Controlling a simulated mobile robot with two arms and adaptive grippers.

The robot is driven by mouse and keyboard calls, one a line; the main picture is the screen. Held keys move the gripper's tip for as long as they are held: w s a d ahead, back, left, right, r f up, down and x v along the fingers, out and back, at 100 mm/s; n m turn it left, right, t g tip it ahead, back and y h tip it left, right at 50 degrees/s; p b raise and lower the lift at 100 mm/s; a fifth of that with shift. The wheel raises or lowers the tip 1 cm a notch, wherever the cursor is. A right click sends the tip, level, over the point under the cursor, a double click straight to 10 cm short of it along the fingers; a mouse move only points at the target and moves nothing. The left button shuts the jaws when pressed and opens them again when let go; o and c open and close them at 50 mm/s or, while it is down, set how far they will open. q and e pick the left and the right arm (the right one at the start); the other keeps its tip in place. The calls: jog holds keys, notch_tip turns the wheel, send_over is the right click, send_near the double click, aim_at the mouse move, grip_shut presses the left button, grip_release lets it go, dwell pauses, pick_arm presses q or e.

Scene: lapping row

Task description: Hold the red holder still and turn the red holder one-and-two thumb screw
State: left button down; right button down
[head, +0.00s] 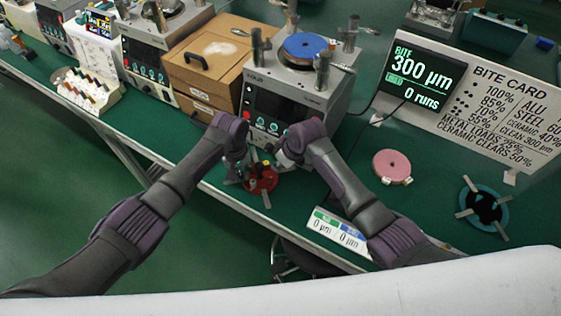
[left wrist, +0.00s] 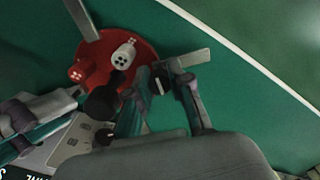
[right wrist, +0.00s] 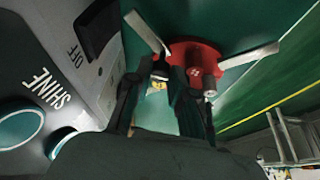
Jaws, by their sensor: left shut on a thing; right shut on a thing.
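The red holder (head: 262,180) is a round red disc with metal arms, on the green bench in front of the grey machine. My left gripper (head: 243,172) is at its left side, shut on part of it. In the left wrist view, the holder (left wrist: 145,50) shows a red and a white dotted post; a dark piece with a white mark sits between my left fingers (left wrist: 160,88). My right gripper (head: 283,162) is at the holder's upper right. In the right wrist view, its fingers (right wrist: 158,88) are shut around a small dark thumb screw (right wrist: 159,76), mostly hidden, beside a red dotted post.
The grey machine (head: 297,85) stands close behind both grippers. A white card with 0 µm readings (head: 338,229) lies right of the holder near the bench edge. A pink disc (head: 392,166) and a teal ring (head: 483,207) lie further right, with clear bench between.

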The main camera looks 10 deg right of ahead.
jog(key=m+t+h, duration=0.1)
jog(key=m, duration=0.3)
jog(key=shift+s+a, duration=0.1)
jog(key=shift+a, duration=0.1)
jog(key=shift+m+h, duration=0.7)
jog(key=shift+m, duration=1)
jog(key=shift+t, duration=0.3)
jog(key=c, duration=1)
grip_release()
jog(key=v, duration=1.2)
jog(key=shift+a+r, duration=0.1)
jog(key=shift+a, duration=0.05)
pick_arm(q)
jog(key=c, duration=1)
grip_release()
